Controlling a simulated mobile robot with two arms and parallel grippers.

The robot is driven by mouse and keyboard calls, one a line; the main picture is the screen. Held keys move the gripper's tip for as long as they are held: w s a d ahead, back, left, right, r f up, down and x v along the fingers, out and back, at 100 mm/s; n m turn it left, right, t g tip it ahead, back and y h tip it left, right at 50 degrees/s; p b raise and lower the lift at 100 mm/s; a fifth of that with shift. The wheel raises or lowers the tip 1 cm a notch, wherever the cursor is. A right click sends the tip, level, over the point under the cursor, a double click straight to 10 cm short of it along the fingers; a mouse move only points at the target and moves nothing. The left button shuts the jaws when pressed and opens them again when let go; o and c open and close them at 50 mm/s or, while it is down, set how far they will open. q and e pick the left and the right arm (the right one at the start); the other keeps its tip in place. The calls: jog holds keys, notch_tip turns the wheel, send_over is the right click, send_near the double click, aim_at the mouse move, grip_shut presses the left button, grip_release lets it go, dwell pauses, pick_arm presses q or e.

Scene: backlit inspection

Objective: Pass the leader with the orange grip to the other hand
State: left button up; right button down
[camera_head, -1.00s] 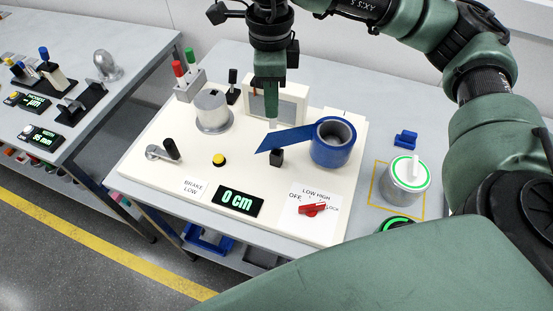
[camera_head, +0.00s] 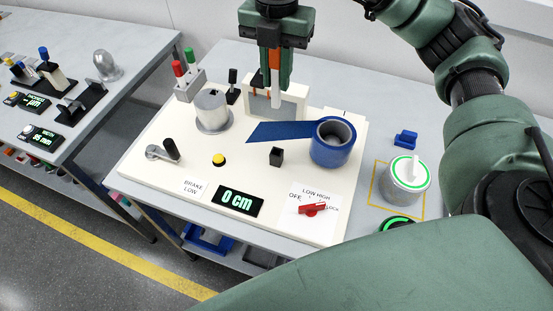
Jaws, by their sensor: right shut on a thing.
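My right gripper (camera_head: 275,84) hangs at the top middle, above the back of the cream panel. It is shut on the leader, whose orange grip (camera_head: 274,57) sits between the two fingers. The leader's pale strip (camera_head: 278,102) hangs down below the fingertips, in front of the framed plate (camera_head: 290,100). Whether its lower end touches anything is unclear. A blue roll (camera_head: 331,150) stands on the panel to the right, with a blue tail running left. My left gripper is not in view.
The cream panel (camera_head: 150,183) holds a metal drum (camera_head: 212,110), a black post (camera_head: 276,157), a yellow button (camera_head: 219,160), a "0 cm" display (camera_head: 240,201) and a red switch (camera_head: 313,209). A metal canister (camera_head: 405,180) stands to the right. Another bench is at left.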

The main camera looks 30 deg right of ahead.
aim_at(277, 107)
notch_tip(277, 107, down, 6)
jog(key=shift+s+f, duration=0.1)
jog(key=shift+f, duration=0.15)
notch_tip(277, 107, down, 13)
jog(key=shift+p, duration=1.2)
jog(key=shift+f, duration=0.1)
jog(key=shift+f+b, duration=0.3)
jog(key=shift+b, duration=0.1)
jog(key=c, duration=1.3)
grip_release()
jog(key=shift+r, duration=0.1)
